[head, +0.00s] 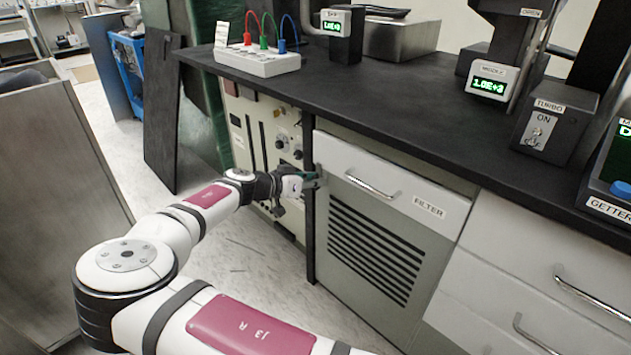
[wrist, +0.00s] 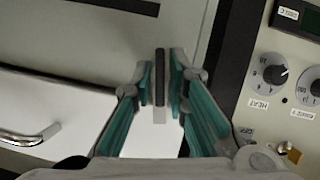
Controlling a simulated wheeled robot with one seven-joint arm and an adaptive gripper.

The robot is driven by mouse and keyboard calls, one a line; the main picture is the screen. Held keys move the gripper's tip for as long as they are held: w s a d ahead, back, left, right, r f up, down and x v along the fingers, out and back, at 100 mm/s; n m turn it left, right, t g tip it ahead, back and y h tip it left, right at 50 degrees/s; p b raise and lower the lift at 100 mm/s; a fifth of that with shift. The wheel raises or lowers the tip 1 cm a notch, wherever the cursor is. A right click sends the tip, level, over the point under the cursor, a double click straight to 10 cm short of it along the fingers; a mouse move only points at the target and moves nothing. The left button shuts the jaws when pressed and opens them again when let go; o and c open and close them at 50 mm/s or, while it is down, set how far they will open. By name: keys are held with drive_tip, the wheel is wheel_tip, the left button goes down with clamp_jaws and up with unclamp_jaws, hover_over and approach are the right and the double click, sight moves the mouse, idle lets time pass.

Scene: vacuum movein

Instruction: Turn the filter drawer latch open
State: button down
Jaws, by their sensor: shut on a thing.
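The filter drawer (head: 400,165) is a light grey front with a chrome handle (head: 372,185) and a FILTER label. Its latch (wrist: 160,78) is a narrow dark bar with a light end, running up and down in the wrist view. My gripper (head: 312,182) is at the drawer's left edge in the head view and hides most of the latch there. In the wrist view my gripper's teal-padded fingers (wrist: 161,80) stand on both sides of the latch, shut on it. The drawer front looks closed, flush with the cabinet.
Left of the drawer is a panel with knobs, also in the wrist view (wrist: 268,75). A louvred panel (head: 375,255) is below the drawer. The black countertop (head: 400,95) overhangs above, carrying a terminal box (head: 258,62) and gauges. Open floor (head: 245,265) lies below my arm.

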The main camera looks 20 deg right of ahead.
drive_tip(key=n+g+h, duration=0.1)
drive_tip(key=n, duration=0.2)
drive_tip(key=shift+w+a+g, duration=0.1)
drive_tip(key=shift+g, duration=0.2)
drive_tip(key=n+g+h, duration=0.1)
drive_tip(key=n, duration=0.1)
drive_tip(key=shift+f+n+h, duration=0.15)
drive_tip(key=shift+n+h, duration=0.15)
drive_tip(key=shift+n, duration=0.1)
drive_tip(key=n+h, duration=0.1)
drive_tip(key=n, duration=0.1)
drive_tip(key=shift+n+g+b, duration=0.3)
drive_tip(key=shift+n, duration=0.1)
drive_tip(key=shift+f+n+h+b, duration=0.1)
drive_tip(key=shift+n+h+b, duration=0.2)
drive_tip(key=shift+n+h, duration=0.95)
drive_tip(key=shift+n+y, duration=0.35)
drive_tip(key=shift+n, duration=0.2)
drive_tip(key=c, duration=1.8)
unclamp_jaws()
drive_tip(key=shift+o, duration=0.2)
drive_tip(key=s+a, duration=0.1)
drive_tip(key=a, duration=1.1)
drive_tip(key=shift+s, duration=0.25)
